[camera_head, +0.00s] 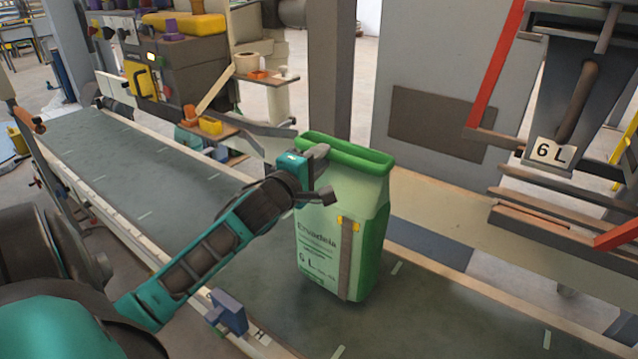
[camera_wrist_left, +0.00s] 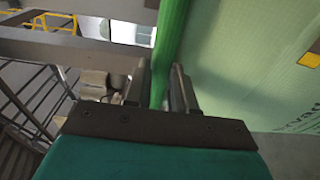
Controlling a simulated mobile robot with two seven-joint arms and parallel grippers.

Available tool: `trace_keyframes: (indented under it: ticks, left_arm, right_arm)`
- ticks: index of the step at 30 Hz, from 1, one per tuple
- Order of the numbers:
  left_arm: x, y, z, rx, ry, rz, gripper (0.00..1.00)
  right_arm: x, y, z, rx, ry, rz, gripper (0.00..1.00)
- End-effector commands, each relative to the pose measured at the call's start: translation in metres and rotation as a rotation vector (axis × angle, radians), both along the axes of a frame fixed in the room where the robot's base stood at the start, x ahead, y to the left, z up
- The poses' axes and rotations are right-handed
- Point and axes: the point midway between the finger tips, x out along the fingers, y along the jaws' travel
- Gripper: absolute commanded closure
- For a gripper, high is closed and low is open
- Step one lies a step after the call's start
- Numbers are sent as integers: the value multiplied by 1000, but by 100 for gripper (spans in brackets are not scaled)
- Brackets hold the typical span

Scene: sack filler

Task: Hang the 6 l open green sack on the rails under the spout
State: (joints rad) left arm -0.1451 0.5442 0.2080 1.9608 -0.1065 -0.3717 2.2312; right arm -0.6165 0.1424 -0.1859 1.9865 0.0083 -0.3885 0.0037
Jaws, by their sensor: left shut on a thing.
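The green sack (camera_head: 335,235) is marked 6 L and stands upright over the conveyor belt in the head view, its green rim open at the top. I cannot tell whether its bottom touches the belt. My left gripper (camera_head: 324,176) is at the sack's upper left edge. In the left wrist view its fingers (camera_wrist_left: 158,92) are shut on the green edge of the sack (camera_wrist_left: 235,65). The spout (camera_head: 585,90) with a 6 L sign (camera_head: 549,151) hangs at the upper right, and the rails (camera_head: 555,205) are below it. My right gripper is not in view.
The conveyor belt (camera_head: 150,178) runs from the back left to the front right. A red bar (camera_head: 497,62) slopes beside the spout. A grey post (camera_head: 335,70) stands behind the sack. A machine with a yellow box (camera_head: 140,79) stands at the back left.

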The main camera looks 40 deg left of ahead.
Motion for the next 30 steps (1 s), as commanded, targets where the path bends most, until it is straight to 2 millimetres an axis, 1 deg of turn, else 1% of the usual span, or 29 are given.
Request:
trace_keyframes:
  ticks: [6, 9, 18, 22, 23, 30]
  left_arm:
    - [0, 0, -33, -2, 3, 1, 100]
    - [0, 0, -42, 0, 1, 0, 100]
    - [0, 0, -44, 0, 0, -1, 100]
    - [0, 0, -47, -1, 0, -1, 100]
    - [0, 0, -47, 0, 0, -1, 73]
    - [0, 0, -46, 1, 1, -1, 50]
  right_arm:
    - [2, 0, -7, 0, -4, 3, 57]
    - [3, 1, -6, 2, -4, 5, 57]
    - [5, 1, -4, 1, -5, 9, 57]
    - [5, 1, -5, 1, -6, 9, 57]
    - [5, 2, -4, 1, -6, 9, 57]
    - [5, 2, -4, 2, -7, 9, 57]
